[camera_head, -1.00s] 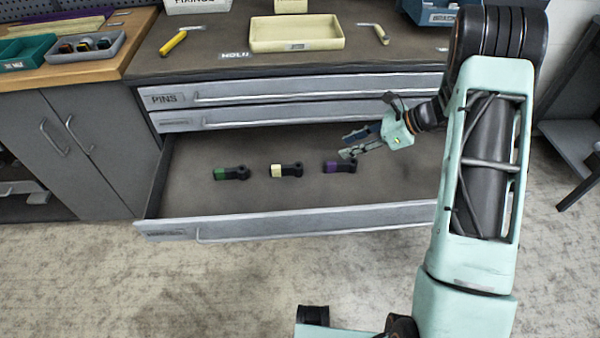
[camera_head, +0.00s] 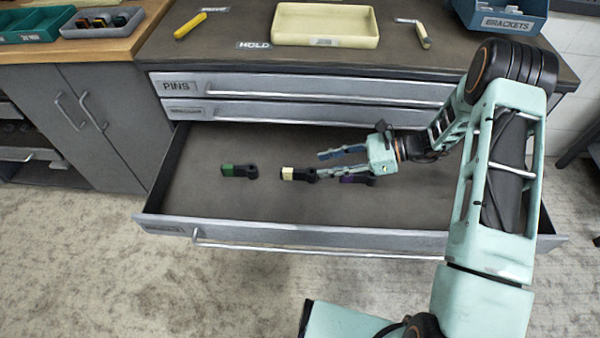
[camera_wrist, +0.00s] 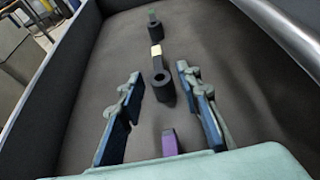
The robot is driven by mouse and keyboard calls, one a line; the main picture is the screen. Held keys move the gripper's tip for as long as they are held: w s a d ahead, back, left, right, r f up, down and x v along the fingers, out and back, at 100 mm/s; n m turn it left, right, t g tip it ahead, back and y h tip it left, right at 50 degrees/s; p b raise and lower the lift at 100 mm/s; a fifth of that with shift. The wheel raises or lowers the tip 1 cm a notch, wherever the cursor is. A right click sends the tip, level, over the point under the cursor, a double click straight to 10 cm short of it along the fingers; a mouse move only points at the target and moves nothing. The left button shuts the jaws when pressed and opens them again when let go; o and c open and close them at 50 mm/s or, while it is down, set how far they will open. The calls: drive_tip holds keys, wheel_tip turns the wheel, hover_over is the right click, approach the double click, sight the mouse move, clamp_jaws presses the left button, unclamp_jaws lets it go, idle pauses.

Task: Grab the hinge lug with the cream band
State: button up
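The hinge lug with the cream band (camera_head: 297,174) lies in the open drawer, the middle one of a row of three dark lugs. In the wrist view its cream end (camera_wrist: 156,51) points away and its round holed end is nearer, ahead of the fingers. My gripper (camera_head: 331,164) is open and empty, just right of this lug and over the purple-banded lug (camera_head: 358,180), which it partly hides. In the wrist view the two blue-padded fingers (camera_wrist: 158,98) stand well apart, one either side of the cream lug's line.
The green-banded lug (camera_head: 238,171) lies to the left in the same drawer (camera_head: 195,225). The drawer's front wall and sides enclose the row. Above are the shut PINS drawer (camera_head: 300,90) and a worktop with a cream tray (camera_head: 325,25).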

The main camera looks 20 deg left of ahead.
sight(301, 170)
drive_tip(key=x, duration=0.7)
drive_tip(key=shift+s+f+b, duration=0.1)
drive_tip(key=shift+s+b, duration=0.15)
drive_tip(key=shift+b, duration=0.15)
drive_tip(key=shift+c, duration=0.3)
clamp_jaws()
